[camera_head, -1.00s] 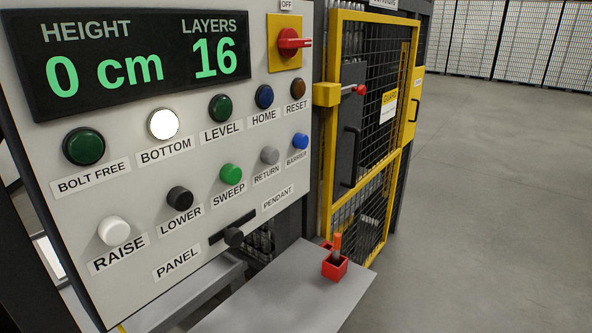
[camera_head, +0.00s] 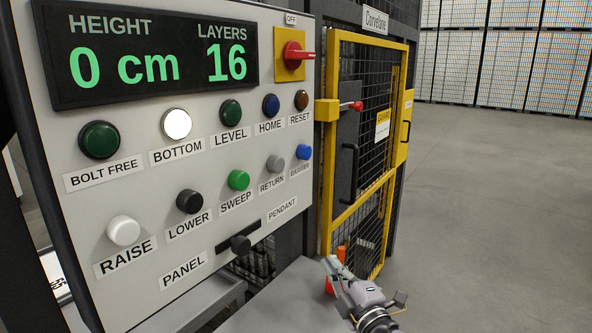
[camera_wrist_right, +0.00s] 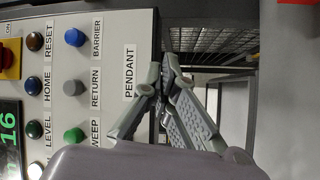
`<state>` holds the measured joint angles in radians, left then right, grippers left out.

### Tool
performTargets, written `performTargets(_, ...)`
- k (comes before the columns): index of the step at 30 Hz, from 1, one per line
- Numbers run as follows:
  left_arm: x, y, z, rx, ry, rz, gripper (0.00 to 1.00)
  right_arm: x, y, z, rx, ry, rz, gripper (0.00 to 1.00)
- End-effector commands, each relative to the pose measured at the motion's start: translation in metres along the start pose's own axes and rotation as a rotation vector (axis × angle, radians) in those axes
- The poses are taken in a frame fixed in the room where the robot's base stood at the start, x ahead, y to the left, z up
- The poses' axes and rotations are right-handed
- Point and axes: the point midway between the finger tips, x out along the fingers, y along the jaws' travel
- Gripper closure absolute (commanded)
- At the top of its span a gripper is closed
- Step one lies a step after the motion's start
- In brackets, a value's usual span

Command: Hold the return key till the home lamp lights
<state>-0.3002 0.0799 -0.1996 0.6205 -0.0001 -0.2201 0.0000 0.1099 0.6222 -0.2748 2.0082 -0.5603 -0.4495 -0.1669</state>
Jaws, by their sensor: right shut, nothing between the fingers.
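The return key is a grey round button (camera_head: 275,164) in the lower row of the panel, between the green sweep key and the blue barrier key. It also shows in the right wrist view (camera_wrist_right: 74,88). The home lamp (camera_head: 271,105) is dark blue and unlit, in the row above; it also shows in the wrist view (camera_wrist_right: 34,87). My right gripper (camera_head: 333,266) is shut and empty, below and right of the panel and apart from the return key. In the wrist view its fingertips (camera_wrist_right: 161,68) lie beside the PENDANT label. My left gripper is out of view.
The bottom lamp (camera_head: 176,124) is lit white. The display (camera_head: 155,60) reads 0 cm and 16 layers. A red rotary switch (camera_head: 294,55) sits above. A yellow-framed mesh gate (camera_head: 370,150) stands right of the panel. The floor at right is clear.

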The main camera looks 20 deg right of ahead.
Motion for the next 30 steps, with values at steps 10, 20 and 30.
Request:
performTargets(10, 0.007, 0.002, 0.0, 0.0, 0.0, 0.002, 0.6, 0.026, 0.161, -0.083, -0.918, 0.521, 0.353, 1.0)
performTargets(20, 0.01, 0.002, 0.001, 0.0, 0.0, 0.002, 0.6, 0.013, 0.21, -0.059, -1.621, 0.708, 0.311, 1.0)
performTargets(30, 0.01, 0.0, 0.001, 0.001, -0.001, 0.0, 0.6, 0.009, 0.22, -0.042, -1.756, 0.729, 0.261, 1.0)
